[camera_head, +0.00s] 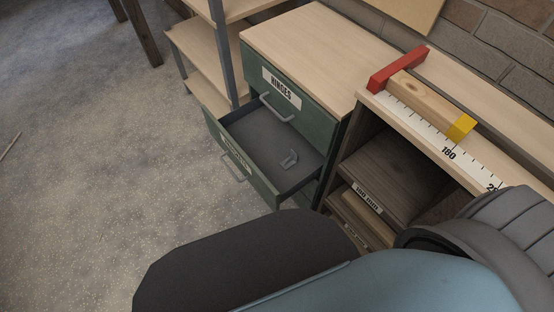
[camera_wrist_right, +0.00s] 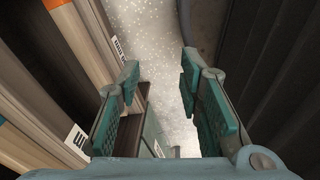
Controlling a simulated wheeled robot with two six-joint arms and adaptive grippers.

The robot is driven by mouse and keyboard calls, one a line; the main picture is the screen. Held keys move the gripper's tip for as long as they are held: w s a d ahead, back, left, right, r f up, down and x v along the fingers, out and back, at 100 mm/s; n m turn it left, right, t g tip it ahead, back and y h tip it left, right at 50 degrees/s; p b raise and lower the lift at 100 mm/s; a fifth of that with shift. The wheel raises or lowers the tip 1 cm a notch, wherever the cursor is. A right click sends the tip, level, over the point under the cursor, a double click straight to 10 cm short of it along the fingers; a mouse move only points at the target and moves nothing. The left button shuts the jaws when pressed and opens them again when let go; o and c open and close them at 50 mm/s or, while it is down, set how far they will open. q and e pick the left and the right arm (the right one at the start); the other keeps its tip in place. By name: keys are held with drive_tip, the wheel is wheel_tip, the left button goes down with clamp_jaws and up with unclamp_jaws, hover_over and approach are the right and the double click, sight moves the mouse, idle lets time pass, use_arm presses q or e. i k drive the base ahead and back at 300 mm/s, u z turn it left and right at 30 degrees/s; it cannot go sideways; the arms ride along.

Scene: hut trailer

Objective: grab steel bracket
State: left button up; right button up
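A small grey steel bracket (camera_head: 289,159) lies on the floor of an open drawer (camera_head: 258,135) in the green cabinet, in the head view. The drawer is pulled out below the drawer labelled HINGES (camera_head: 281,88). My right gripper (camera_wrist_right: 159,92) shows in the right wrist view with its two teal fingers wide apart and nothing between them. Speckled floor shows beyond the fingers, and the bracket cannot be made out there. In the head view my arm fills the lower part and its gripper is hidden. My left gripper is not in view.
Right of the cabinet stands a wooden shelf unit (camera_head: 388,172) with labelled compartments. A ruler (camera_head: 425,125) and a wood block (camera_head: 424,100) between red and yellow stops lie on its top. An open rack (camera_head: 200,60) stands behind the cabinet.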

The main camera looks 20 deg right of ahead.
sight(292, 159)
drive_tip(key=u, duration=1.3)
drive_tip(key=i, duration=2.35)
drive_tip(key=z, duration=1.5)
drive_tip(key=i, duration=1.3)
drive_tip(key=z, duration=2.1)
drive_tip(key=i, duration=0.45)
drive_tip(key=z, duration=3)
